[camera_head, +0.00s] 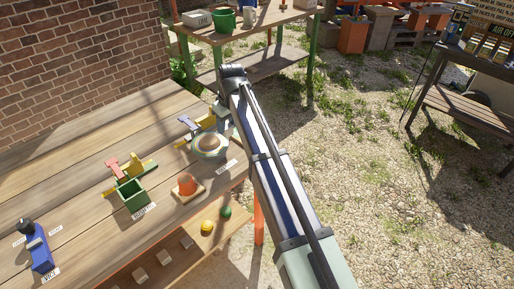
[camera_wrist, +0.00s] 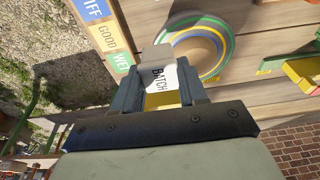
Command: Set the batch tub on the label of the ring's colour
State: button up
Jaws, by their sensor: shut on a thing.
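My gripper (camera_wrist: 158,90) is shut on the batch tub (camera_wrist: 157,58), which shows a pale grey end and a white tag reading BATCH. A yellow patch (camera_wrist: 162,100) shows between the jaws; I cannot tell whether it is the tub's ring. Three labels line the table edge in the wrist view: blue ending in IFF (camera_wrist: 90,8), tan GOOD (camera_wrist: 106,38) and green WET (camera_wrist: 121,62). Beside the tub is a round brown disc (camera_wrist: 196,48) with green, blue and yellow bands; it also shows in the head view (camera_head: 209,144). The tub's support underneath is hidden.
Yellow and green balls (camera_head: 207,226) lie on a lower shelf. A brick wall (camera_head: 75,55) stands behind.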

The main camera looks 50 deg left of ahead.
jog(key=w+d+r, duration=0.2)
jog(key=w+d, duration=0.4)
jog(key=w, duration=0.3)
jog(key=shift+d+f+x, duration=0.1)
jog(key=shift+d+x, duration=0.25)
jog(key=shift+x, duration=1.25)
jog(key=shift+d+f+x, duration=0.1)
jog(key=shift+d+x, duration=0.2)
jog(key=shift+x, duration=1.3)
jog(key=shift+d+x, duration=0.35)
jog(key=shift+x, duration=1.25)
jog(key=shift+f, duration=0.15)
jog(key=o, duration=1.1)
jog(key=v, duration=1.2)
